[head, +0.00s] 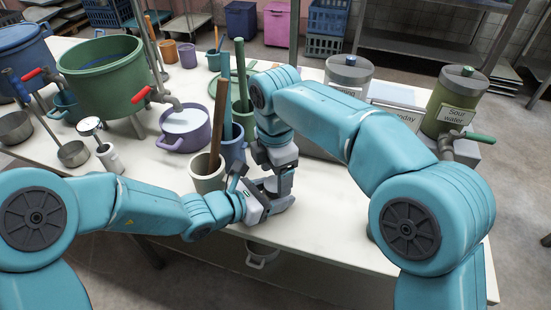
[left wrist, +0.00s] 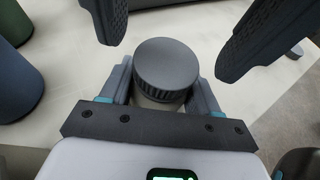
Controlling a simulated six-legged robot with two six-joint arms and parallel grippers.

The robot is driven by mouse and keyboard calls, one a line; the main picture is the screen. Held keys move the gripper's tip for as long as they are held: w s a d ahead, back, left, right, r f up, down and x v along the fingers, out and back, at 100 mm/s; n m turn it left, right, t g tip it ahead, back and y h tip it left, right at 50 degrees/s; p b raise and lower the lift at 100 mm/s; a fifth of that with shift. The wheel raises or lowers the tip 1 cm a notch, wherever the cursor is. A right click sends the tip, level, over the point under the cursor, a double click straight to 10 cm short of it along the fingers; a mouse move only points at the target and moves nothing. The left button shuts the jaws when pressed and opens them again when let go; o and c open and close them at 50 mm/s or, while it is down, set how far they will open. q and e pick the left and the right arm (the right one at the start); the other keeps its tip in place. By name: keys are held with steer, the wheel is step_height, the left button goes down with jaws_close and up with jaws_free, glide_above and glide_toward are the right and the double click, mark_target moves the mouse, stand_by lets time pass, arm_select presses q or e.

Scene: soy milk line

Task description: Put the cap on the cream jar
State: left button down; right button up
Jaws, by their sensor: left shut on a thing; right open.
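The dark grey ribbed cap (left wrist: 166,66) sits on top of the pale cream jar (left wrist: 158,103) in the left wrist view. I cannot tell whether it is screwed down. My left gripper (left wrist: 160,88) is shut on the jar, with a finger on each side below the cap. My right gripper (left wrist: 172,42) is open, its two dark fingers apart on either side of the cap and clear of it. In the head view my right gripper (head: 274,192) points down just above the table, close against my left gripper (head: 254,204). The grippers hide the jar and cap there.
Beside the grippers stand a cream pot (head: 207,181) with a brown stick and a blue container (head: 233,150). A lilac pot (head: 186,128) and a green vat (head: 103,75) are behind left. Labelled dispensers (head: 455,103) stand right. The white table's (head: 330,215) front edge is close.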

steer(key=shift+f, duration=0.7)
steer(key=c, duration=1.1)
steer(key=m, duration=0.6)
steer(key=shift+m, duration=0.4)
steer(key=o, duration=1.2)
steer(key=shift+s, duration=0.1)
steer(key=shift+c, duration=0.2)
